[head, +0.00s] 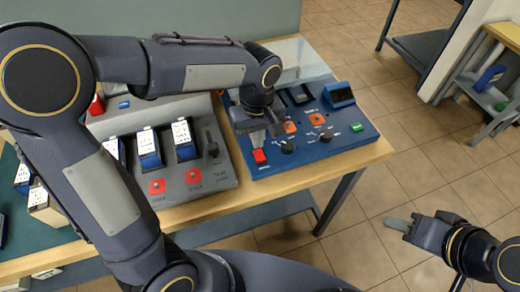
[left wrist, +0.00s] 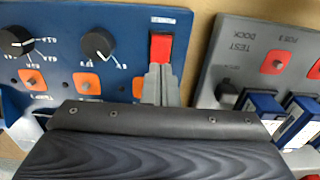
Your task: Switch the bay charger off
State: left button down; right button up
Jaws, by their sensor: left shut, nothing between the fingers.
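The blue charger panel (head: 330,150) sits at the right end of the bench. Its red switch (head: 260,156) is at the front left corner; it also shows in the left wrist view (left wrist: 161,47), near the panel's edge. Two black knobs (head: 288,147) (head: 326,136) and orange squares are beside it. My left gripper (head: 266,130) is over the panel near the red switch. In the left wrist view its shut, empty fingers (left wrist: 160,70) end right at the switch's lower edge; I cannot tell whether they touch it. My right gripper (head: 400,224) hangs over the floor, away from the bench.
A grey test dock (head: 222,176) with red buttons and blue-and-white battery packs (head: 185,140) stands left of the panel. A green button (head: 357,127) is at the panel's right. A shelf (head: 490,95) stands at far right. Tiled floor (head: 350,255) is clear in front.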

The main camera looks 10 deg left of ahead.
aim_at(256, 152)
pick_arm(q)
notch_tip(256, 152, up, 4)
jog(key=p, duration=0.3)
jog(key=shift+r, duration=0.2)
dwell(0.4)
jog(key=s+a+r+m+t+h, duration=0.1)
jog(key=s+a, duration=0.3)
jog(key=s, duration=0.4)
jog(key=s+a+r+m+t+h, duration=0.2)
jog(key=s+a+m+t, duration=0.2)
jog(key=s, duration=0.4)
jog(key=shift+a+t+h, duration=0.3)
jog(key=shift+a+h, duration=0.1)
jog(key=shift+a, duration=0.2)
jog(key=shift+s+a+r, duration=0.1)
jog(key=shift+s, duration=0.1)
